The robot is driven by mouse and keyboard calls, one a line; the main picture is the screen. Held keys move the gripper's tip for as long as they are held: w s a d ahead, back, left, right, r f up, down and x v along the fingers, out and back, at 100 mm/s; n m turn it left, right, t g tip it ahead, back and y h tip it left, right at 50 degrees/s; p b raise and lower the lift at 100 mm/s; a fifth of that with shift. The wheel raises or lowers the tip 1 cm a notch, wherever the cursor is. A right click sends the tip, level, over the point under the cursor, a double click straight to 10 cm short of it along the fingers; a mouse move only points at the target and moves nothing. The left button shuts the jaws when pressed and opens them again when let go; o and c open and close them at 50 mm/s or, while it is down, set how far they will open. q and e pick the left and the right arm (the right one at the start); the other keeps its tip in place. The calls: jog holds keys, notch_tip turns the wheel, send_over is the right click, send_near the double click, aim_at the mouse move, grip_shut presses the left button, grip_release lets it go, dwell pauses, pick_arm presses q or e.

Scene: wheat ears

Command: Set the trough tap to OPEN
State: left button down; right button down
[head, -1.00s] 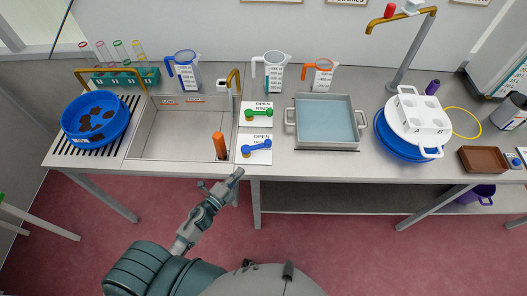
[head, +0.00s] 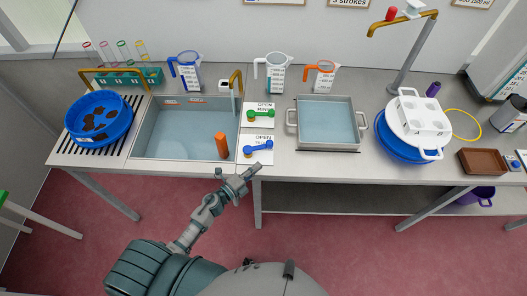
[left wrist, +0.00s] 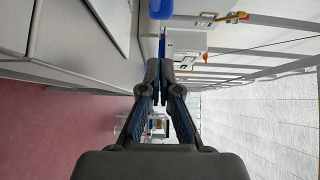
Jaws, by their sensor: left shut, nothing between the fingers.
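The trough (head: 143,128) is a rectangular basin sunk in the left counter, with bluish water in it and an orange upright plug (head: 222,146). A brass spout (head: 236,78) stands at its back right corner, with a thin stream below it. Right of the trough are two white plates marked OPEN: one bears a green lever (head: 261,114), the other, nearer, a blue lever (head: 259,148). The smaller label words are unreadable. My left gripper (head: 254,170) is shut and empty, in front of the counter edge below the blue lever. It also shows shut in the left wrist view (left wrist: 160,84).
A grey tray (head: 297,140) of water stands right of the levers. Measuring jugs (head: 276,72) stand behind, and a blue sieve (head: 78,128) sits at the left. The floor before the counter is clear.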

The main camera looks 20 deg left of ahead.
aim_at(271, 147)
pick_arm(q)
jog(key=x, duration=0.6)
jog(key=shift+w+a+r+p, duration=0.1)
jog(key=shift+w+a+p, duration=0.1)
jog(key=shift+w+p, duration=0.2)
jog(key=shift+w+a, duration=0.2)
jog(key=shift+w, duration=0.6)
jog(key=shift+a, duration=0.5)
pick_arm(e)
jog(key=shift+w+d+r, duration=0.1)
jog(key=shift+d+r, duration=0.15)
jog(key=shift+r, duration=0.25)
jog(key=shift+a, duration=0.1)
